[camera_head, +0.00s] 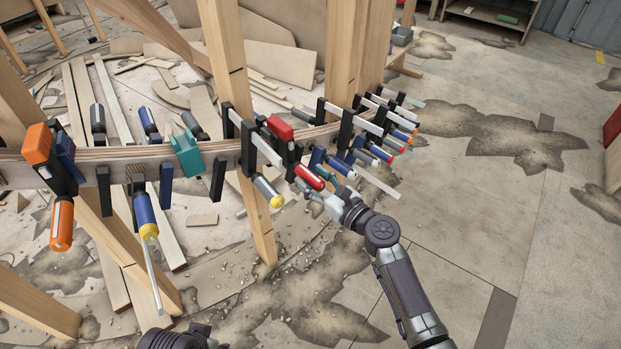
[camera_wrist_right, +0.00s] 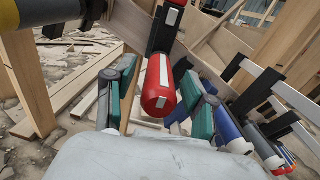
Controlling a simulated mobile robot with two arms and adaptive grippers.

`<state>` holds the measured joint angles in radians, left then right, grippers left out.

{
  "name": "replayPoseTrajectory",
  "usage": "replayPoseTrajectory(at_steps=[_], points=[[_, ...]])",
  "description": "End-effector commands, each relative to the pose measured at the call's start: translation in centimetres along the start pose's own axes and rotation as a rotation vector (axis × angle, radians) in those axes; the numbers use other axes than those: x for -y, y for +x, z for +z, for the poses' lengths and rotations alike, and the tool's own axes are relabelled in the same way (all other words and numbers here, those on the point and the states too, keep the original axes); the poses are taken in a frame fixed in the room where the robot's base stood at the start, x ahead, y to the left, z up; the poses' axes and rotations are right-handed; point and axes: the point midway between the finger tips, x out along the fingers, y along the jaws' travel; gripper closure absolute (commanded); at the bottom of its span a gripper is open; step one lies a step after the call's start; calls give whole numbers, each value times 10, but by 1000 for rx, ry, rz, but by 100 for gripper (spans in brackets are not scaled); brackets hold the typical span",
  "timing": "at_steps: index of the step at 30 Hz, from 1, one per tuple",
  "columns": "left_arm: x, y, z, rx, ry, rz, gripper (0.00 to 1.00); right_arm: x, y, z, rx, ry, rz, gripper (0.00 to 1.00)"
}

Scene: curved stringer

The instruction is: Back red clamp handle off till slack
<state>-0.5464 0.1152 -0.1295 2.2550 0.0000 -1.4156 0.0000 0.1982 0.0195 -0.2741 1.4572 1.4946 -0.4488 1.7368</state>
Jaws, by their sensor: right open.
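The red clamp handle (camera_head: 309,177) hangs below the curved laminated stringer, on a dark clamp with a red block (camera_head: 279,128) at its top. In the right wrist view the red handle (camera_wrist_right: 158,92) points toward me, with a pale stripe along it. My right gripper (camera_head: 316,188) is at the handle's near end. Its teal-padded fingers (camera_wrist_right: 160,80) stand open on either side of the handle, with a gap visible on both sides. My left gripper is not in view; only a dark part of my left arm shows at the bottom edge.
Other clamps crowd the stringer (camera_head: 85,163): a yellow-tipped one (camera_head: 268,190) to the left, several blue-handled ones (camera_head: 340,165) to the right. A wooden post (camera_head: 228,70) stands behind. Offcuts and rubble lie below. The floor at right (camera_head: 470,210) is open.

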Motion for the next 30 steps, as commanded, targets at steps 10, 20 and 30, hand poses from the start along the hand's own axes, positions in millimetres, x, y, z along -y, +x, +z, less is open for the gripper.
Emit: replayPoseTrajectory(at_steps=[10, 20, 30], points=[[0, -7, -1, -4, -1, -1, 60, 0, 10, 0, -1, -1, -1, 45], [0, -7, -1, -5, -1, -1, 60, 0, 10, 0, -1, -1, -1, 87], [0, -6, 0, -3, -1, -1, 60, 0, 10, 0, -1, -19, -1, 100]])
